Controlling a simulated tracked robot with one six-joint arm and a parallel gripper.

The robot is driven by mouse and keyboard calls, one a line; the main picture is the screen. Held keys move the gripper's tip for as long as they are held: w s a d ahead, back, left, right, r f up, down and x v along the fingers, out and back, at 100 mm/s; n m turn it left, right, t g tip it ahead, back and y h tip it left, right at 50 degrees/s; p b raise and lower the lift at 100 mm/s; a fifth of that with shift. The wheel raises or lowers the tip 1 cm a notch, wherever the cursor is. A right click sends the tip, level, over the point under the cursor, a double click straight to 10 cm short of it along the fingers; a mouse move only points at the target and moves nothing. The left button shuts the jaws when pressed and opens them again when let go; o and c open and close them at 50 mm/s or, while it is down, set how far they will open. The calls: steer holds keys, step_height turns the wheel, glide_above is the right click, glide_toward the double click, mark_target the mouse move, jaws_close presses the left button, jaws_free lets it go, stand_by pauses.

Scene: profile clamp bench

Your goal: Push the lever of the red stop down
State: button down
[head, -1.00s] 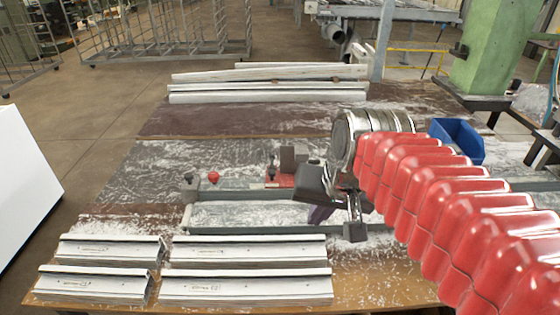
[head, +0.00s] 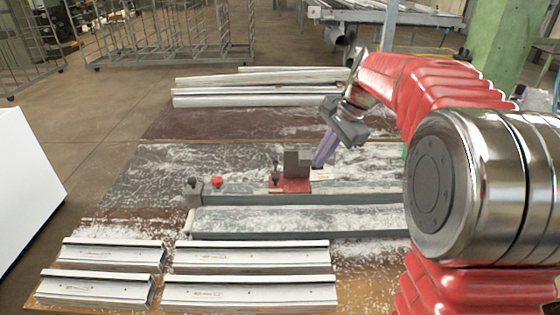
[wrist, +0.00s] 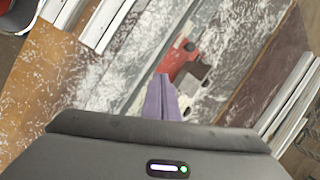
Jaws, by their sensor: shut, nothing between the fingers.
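The red stop (head: 291,186) sits on the rear rail of the bench fixture, with a dark grey block (head: 297,164) on top. Its lever (head: 275,171) is a thin dark post at the block's left, and it stands about upright. My gripper (head: 317,165) is shut and empty, its purple fingers pointing down just right of the block. I cannot tell whether they touch the block. In the wrist view, the shut fingertips (wrist: 163,77) lie beside the red stop (wrist: 184,61), partly in front of it.
A red knob (head: 217,182) and a grey end block (head: 194,190) sit at the fixture's left. White profiles (head: 250,290) lie along the front of the bench, and more profiles (head: 260,88) lie at the back. The brown board behind the stop is clear.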

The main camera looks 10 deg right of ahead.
steer(key=w+d+f+m+y, duration=0.2)
steer(key=w+d+f+m, duration=0.4)
steer(key=w, duration=0.4)
steer(key=n+y, duration=0.1)
steer(key=y, duration=0.6)
glide_toward(276, 167)
steer(key=w+d+f, duration=0.3)
steer(key=d+f, duration=0.1)
steer(key=f, duration=0.1)
steer(key=shift+w+f, duration=0.25)
steer(key=shift+f, duration=0.05)
steer(key=x, duration=1)
steer(key=shift+s+a+r, duration=0.1)
steer(key=shift+a+r, duration=0.05)
steer(key=shift+r, duration=0.8)
steer(key=shift+s+a+r, duration=0.1)
steer(key=shift+a+r, duration=0.05)
steer(key=shift+r, duration=0.75)
